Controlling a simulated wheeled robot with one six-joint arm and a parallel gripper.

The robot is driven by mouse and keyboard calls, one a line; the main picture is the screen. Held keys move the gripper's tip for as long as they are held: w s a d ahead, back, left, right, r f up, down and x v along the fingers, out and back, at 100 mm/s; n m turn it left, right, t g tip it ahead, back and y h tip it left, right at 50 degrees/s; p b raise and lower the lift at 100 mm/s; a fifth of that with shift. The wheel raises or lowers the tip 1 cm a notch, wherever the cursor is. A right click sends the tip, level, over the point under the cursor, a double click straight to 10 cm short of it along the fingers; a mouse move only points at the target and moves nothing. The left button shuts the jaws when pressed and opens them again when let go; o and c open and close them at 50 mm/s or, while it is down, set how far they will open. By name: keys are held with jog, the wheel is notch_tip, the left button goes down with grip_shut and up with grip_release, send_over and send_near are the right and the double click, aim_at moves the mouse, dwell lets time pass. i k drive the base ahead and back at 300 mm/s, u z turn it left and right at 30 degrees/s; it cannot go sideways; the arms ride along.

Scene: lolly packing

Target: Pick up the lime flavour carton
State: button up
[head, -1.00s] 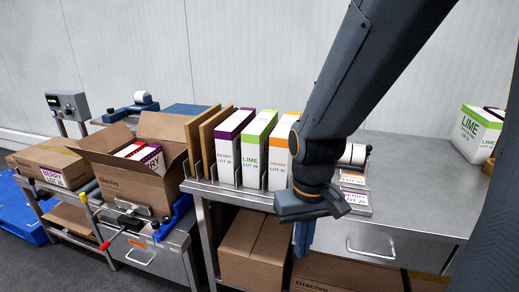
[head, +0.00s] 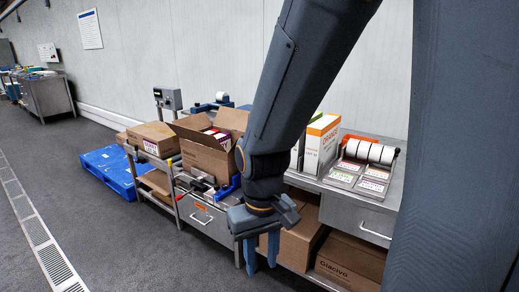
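A narrow strip of a white carton with a green edge (head: 297,152), likely the lime flavour carton, shows in the head view just left of the orange-topped carton (head: 322,146). My arm hides most of it, and its lettering cannot be read. My gripper (head: 262,253) hangs in front of the steel bench, lower than the cartons and to their left. Its two blue fingers point down and stand apart, with nothing seen between them.
An open brown box (head: 208,150) with cartons inside stands left of my arm. Label rolls (head: 369,151) and label stacks stand on the bench to the right. Brown boxes (head: 350,262) fill the shelf below. Grey floor is clear at left.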

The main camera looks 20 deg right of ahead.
aim_at(298, 150)
jog(key=u, duration=0.45)
jog(key=k, duration=0.65)
jog(key=u, duration=0.55)
jog(key=i, duration=1.35)
jog(key=z, duration=0.8)
jog(key=i, duration=0.85)
jog(key=z, duration=0.95)
